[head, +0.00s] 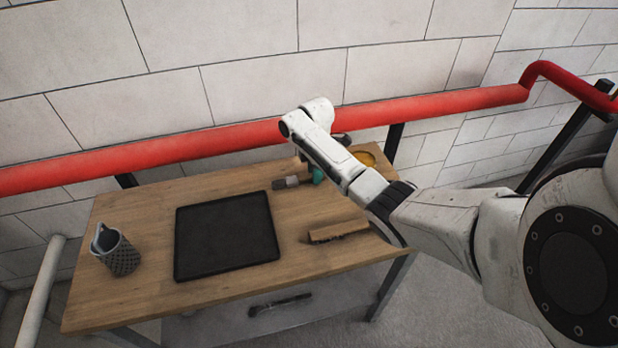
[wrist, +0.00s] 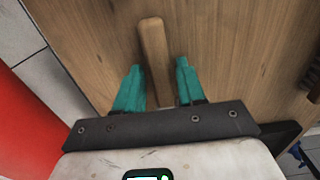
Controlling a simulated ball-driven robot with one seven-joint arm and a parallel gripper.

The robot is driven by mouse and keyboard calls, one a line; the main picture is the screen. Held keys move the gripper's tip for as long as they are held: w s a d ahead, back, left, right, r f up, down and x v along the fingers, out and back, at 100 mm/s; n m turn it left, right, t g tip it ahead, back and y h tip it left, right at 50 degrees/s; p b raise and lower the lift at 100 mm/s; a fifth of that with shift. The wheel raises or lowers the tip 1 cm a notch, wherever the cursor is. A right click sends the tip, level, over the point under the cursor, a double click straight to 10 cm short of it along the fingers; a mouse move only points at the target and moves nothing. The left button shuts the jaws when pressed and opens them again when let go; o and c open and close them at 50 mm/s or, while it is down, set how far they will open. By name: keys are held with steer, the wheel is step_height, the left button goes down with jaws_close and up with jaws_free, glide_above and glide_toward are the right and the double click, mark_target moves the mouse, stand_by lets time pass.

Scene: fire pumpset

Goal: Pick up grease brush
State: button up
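A wooden handle (wrist: 153,50), which looks like the grease brush's, lies on the table in the wrist view. It runs between the two teal fingertips of my gripper (wrist: 157,82), with a gap on both sides. The handle's lower end is hidden behind the gripper body. My gripper is open and low over the table. In the head view a teal finger shows at the back right of the table, largely behind my arm. Just left of it is a grey-and-brown piece (head: 290,182), likely the brush's head end.
A wooden block brush (head: 338,232) lies nearer the front edge; its dark bristles show at the wrist view's right edge (wrist: 313,80). A black mat (head: 226,236), a patterned cup (head: 116,252) and a yellow round item (head: 364,158) are on the table. A red pipe (head: 215,143) runs behind.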

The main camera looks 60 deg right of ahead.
jaws_close()
steer(key=shift+r, duration=0.15)
steer(key=shift+r, duration=0.55)
steer(key=s+d+r+p, duration=0.2)
steer(key=s+r+p, duration=0.2)
steer(key=s+r, duration=0.7)
steer(key=s, duration=0.2)
steer(key=shift+s+r+p, duration=0.35)
steer(key=shift+s+p, duration=0.05)
